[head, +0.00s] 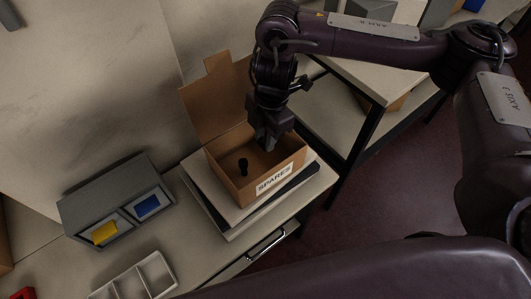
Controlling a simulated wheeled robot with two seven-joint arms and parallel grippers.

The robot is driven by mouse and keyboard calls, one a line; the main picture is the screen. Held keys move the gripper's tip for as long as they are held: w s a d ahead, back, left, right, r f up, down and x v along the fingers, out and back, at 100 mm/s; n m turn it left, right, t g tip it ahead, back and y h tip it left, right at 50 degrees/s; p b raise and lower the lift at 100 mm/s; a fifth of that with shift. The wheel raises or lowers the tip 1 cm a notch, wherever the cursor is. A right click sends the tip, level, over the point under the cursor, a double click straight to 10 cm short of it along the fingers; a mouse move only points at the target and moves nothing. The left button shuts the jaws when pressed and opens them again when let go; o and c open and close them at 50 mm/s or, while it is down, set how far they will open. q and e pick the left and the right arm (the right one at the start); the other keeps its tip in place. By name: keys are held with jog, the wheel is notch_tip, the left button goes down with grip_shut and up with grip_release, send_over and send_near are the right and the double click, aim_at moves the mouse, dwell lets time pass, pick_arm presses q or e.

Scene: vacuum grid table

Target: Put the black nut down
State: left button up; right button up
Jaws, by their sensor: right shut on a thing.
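My right gripper (266,142) points down into the open cardboard box (228,183) marked SPARES, near its back right side. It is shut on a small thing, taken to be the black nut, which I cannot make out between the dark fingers. A small black piece (243,167) with a wider top stands inside the box, to the left of the gripper and apart from it. My left gripper is not in view.
The box stands on a pale slab on the table (318,186), its flap (213,98) raised at the back left. A grey two-window unit (118,199) with yellow and blue pieces and a white divided tray (137,281) are to the left. Another table (338,118) stands behind right.

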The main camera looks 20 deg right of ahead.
aim_at(264, 161)
notch_tip(264, 161, down, 3)
jog(key=shift+f, duration=0.2)
notch_tip(264, 161, down, 4)
jog(key=shift+r+b, duration=0.1)
jog(key=shift+b, duration=0.5)
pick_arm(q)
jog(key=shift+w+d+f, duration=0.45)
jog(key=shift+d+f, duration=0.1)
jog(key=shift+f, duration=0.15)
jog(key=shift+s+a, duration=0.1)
pick_arm(e)
jog(key=o, duration=1)
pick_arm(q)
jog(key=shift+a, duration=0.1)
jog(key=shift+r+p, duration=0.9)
pick_arm(e)
notch_tip(264, 161, up, 12)
jog(key=d, duration=0.1)
jog(key=shift+w+d, duration=0.15)
jog(key=shift+w, duration=0.05)
